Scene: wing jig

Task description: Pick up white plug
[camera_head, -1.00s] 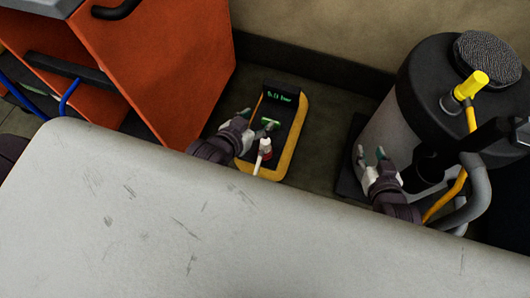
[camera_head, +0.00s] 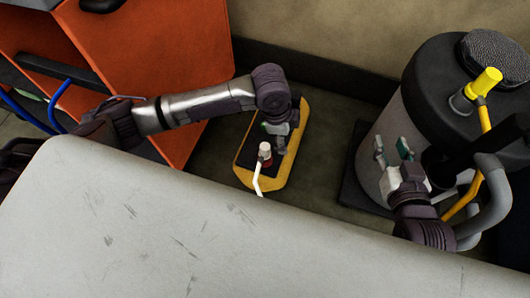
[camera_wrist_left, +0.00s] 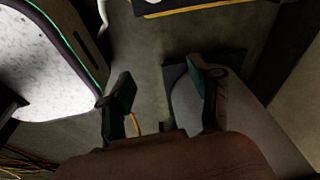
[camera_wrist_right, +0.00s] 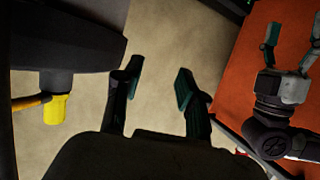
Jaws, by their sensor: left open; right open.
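The white plug (camera_head: 264,149) stands on the yellow-and-black device (camera_head: 268,183) on the floor, with a red part at its base. Its white cable (camera_head: 256,181) runs down behind the table edge. My left gripper (camera_head: 277,133) is over the device, just right of the plug and apart from it as far as I can tell. Its open, empty fingers show in the left wrist view (camera_wrist_left: 160,85), where a white cable (camera_wrist_left: 103,14) is at the top. My right gripper (camera_head: 392,151) is open and empty in front of the grey tank. The left gripper hides the device's display.
The grey worn tabletop (camera_head: 170,230) fills the foreground. An orange cabinet (camera_head: 165,55) stands at the left. The grey tank (camera_head: 385,180) with black lid and yellow hose (camera_head: 487,125) stands at the right. Dark floor lies between the device and tank.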

